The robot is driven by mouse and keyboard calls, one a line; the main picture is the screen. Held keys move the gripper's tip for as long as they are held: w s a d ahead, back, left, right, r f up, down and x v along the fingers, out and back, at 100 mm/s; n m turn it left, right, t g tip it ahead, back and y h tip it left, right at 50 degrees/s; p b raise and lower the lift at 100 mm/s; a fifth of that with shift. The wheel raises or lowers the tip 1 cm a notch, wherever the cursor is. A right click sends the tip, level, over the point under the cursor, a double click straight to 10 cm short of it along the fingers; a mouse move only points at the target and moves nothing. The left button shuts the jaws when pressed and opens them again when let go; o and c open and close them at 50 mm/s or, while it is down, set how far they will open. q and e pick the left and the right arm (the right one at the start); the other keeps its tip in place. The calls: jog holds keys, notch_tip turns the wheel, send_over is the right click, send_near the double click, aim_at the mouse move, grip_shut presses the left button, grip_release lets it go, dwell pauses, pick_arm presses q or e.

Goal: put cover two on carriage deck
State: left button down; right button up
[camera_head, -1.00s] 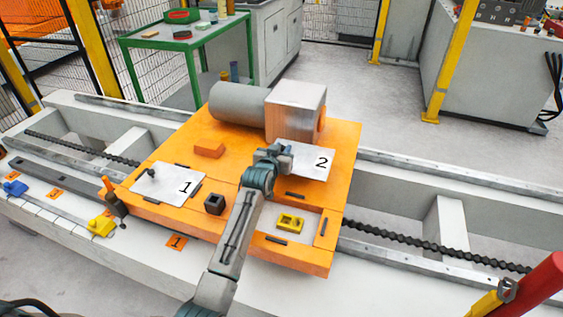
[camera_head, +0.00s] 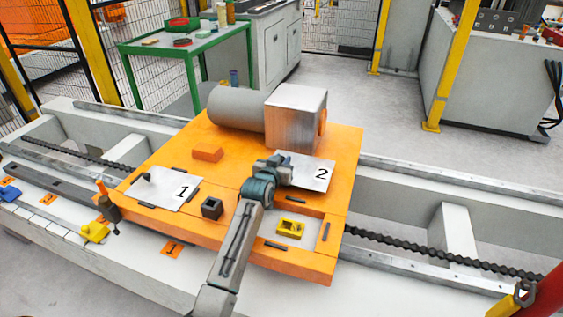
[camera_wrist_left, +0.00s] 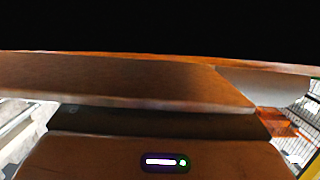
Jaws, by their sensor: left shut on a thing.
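Cover two (camera_head: 312,178) is a white plate marked "2", near the grey block on the orange carriage deck (camera_head: 345,150). My left gripper (camera_head: 280,166) is shut on the left part of cover two. The plate looks about level over the deck; I cannot tell whether it touches it. In the left wrist view a broad brown-shaded plate edge, probably cover two (camera_wrist_left: 120,85), spans the picture close to the camera. A recess with a yellow part (camera_head: 291,228) lies open at the deck's front right. My right gripper is not in view.
Cover one (camera_head: 160,188) lies on the deck's left, marked "1". A grey cylinder (camera_head: 236,107) and block (camera_head: 297,105) stand at the deck's back. A small orange block (camera_head: 207,152) and a dark square post (camera_head: 212,208) stand between. Rails run left and right.

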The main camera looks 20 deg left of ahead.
pick_arm(q)
jog(key=shift+f, duration=0.5)
jog(key=c, duration=1.2)
grip_release()
jog(key=shift+s+f, duration=0.1)
jog(key=shift+f, duration=0.15)
jog(key=shift+c, duration=0.2)
jog(key=shift+r, duration=0.45)
jog(key=s, duration=0.2)
jog(key=s+r, duration=0.1)
jog(key=s, duration=0.1)
jog(key=s+r, duration=0.1)
jog(key=s, duration=0.2)
jog(key=shift+s+a+p, duration=0.1)
jog(key=shift+p, duration=0.3)
